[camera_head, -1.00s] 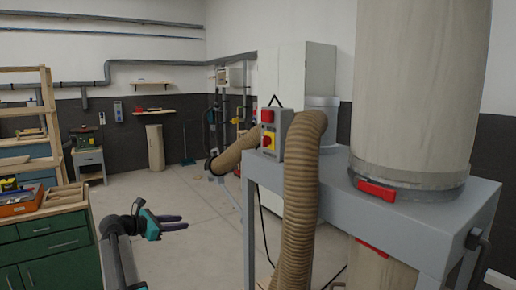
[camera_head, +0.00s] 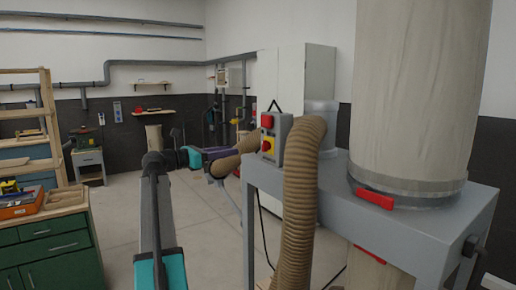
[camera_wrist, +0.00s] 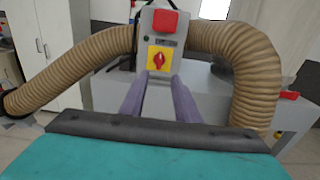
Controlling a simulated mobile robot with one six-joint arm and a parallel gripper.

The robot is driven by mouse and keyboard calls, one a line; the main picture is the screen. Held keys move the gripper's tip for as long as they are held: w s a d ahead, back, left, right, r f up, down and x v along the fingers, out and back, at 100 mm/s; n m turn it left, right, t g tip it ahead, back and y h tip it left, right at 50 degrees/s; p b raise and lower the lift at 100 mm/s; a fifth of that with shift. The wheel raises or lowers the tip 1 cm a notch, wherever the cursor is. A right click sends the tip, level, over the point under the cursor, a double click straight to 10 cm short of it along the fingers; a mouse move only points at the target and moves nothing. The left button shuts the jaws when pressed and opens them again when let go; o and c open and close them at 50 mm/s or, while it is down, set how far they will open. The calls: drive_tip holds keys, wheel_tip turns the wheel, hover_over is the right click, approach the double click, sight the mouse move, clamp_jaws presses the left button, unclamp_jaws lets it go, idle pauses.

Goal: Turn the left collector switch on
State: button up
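The collector switch (camera_head: 268,145) is a red knob on a yellow plate, on the front of a grey control box (camera_head: 284,140). A red part (camera_head: 267,121) sits above it. In the wrist view the switch (camera_wrist: 158,59) faces me just beyond the fingertips, near the middle. The knob's exact setting is hard to tell. My gripper (camera_head: 232,151) is in the head view left of the box, fingers pointing right toward it. In the wrist view my gripper (camera_wrist: 162,76) has its two purple fingers apart with nothing between them, tips just below the yellow plate, apparently short of the box.
A ribbed tan hose (camera_head: 302,190) arches beside the box, and another hose run (camera_head: 235,157) lies behind my gripper. The grey collector frame (camera_head: 330,178) carries a tall filter bag (camera_head: 405,90). A green cabinet (camera_head: 50,250) stands left; the floor between is open.

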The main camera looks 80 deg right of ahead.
sight(265, 146)
drive_tip(key=p+x, duration=0.3)
drive_tip(key=x, duration=1)
drive_tip(key=shift+s+d+p, duration=0.25)
drive_tip(key=shift+d+p, duration=0.05)
drive_tip(key=shift+p, duration=0.05)
